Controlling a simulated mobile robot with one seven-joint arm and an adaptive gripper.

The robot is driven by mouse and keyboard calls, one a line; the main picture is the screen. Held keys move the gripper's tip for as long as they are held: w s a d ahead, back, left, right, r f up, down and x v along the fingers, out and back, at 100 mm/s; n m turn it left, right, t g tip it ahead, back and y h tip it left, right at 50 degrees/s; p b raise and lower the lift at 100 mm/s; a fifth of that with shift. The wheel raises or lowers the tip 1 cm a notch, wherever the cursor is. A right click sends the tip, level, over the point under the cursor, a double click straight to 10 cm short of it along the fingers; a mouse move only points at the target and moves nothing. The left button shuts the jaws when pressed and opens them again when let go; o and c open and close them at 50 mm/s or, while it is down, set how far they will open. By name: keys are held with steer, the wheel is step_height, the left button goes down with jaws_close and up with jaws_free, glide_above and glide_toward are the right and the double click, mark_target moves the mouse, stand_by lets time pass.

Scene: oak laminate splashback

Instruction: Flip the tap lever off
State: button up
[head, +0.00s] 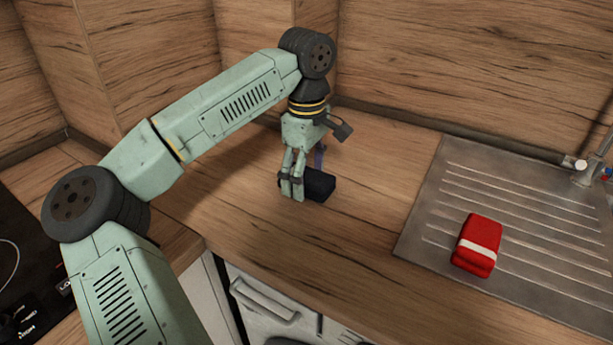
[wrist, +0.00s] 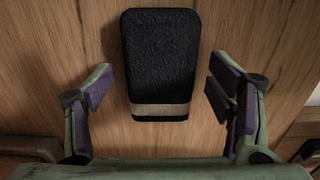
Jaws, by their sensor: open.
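The tap (head: 585,172) shows only in part at the right edge of the head view, behind the sink drainer. I cannot make out its lever clearly; small red and blue marks show at the frame edge. My gripper (head: 295,190) points down over the wooden worktop, far to the left of the tap. In the wrist view my gripper (wrist: 160,100) is open, with purple pads apart. A black block with a beige band (wrist: 162,62) lies between and ahead of the fingers, not gripped. The black block (head: 320,186) also shows beside the fingers in the head view.
A red block with a white band (head: 478,245) lies on the metal drainer (head: 430,225). A dark hob (head: 25,270) is at the left. Wooden splashback (head: 470,70) closes off the back. The worktop (head: 370,170) between the black block and drainer is clear.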

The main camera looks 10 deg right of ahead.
steer(key=shift+f, duration=0.3)
steer(key=shift+c, duration=0.4)
steer(key=c, duration=1.3)
steer(key=shift+o, duration=0.2)
steer(key=shift+r, duration=0.1)
